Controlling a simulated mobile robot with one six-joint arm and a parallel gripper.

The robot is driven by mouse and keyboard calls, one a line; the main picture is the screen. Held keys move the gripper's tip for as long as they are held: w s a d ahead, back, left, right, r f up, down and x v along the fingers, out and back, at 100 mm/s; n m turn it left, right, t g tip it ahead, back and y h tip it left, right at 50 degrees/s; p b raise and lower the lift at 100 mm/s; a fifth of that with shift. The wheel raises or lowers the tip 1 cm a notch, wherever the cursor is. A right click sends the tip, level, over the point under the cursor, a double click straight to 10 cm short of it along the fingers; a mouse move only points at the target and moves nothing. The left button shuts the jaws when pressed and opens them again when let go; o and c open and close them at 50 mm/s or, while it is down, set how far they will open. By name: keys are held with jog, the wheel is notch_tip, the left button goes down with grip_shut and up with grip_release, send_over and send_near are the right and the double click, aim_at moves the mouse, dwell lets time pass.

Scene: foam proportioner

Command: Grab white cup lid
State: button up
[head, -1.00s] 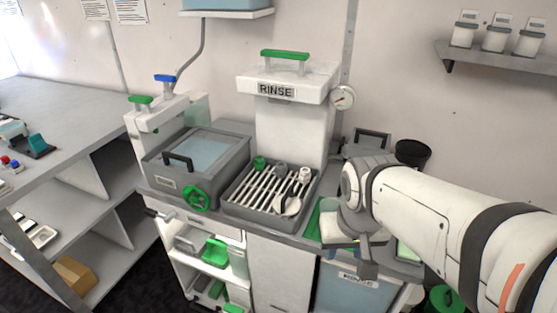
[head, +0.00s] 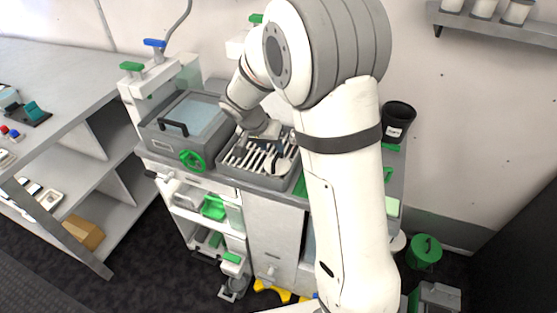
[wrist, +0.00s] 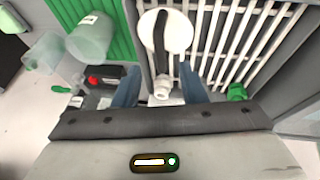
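In the wrist view a round white disc (wrist: 166,30), which looks like the white cup lid, lies on the slatted rack with a dark strip across it. A small white knob (wrist: 162,88) shows at its near end. My gripper (wrist: 160,84) is open, with one blue finger on each side of the knob; I cannot tell whether either touches it. In the head view my gripper (head: 268,142) is low over the grey rack tray (head: 243,180).
A green ribbed mat (wrist: 112,20) and a translucent cup (wrist: 90,38) lie left of the rack in the wrist view. A green knob (wrist: 237,92) is close on the right. A grey lidded basin (head: 185,125) and a black cup (head: 397,118) flank the tray.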

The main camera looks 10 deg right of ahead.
aim_at(276, 156)
jog(key=x, duration=0.3)
jog(key=p+x, duration=0.1)
jog(key=x, duration=0.2)
jog(key=shift+s+f+p, duration=0.15)
jog(key=shift+f+p, duration=0.15)
jog(key=shift+f, duration=0.1)
jog(key=shift+c, duration=0.5)
grip_shut()
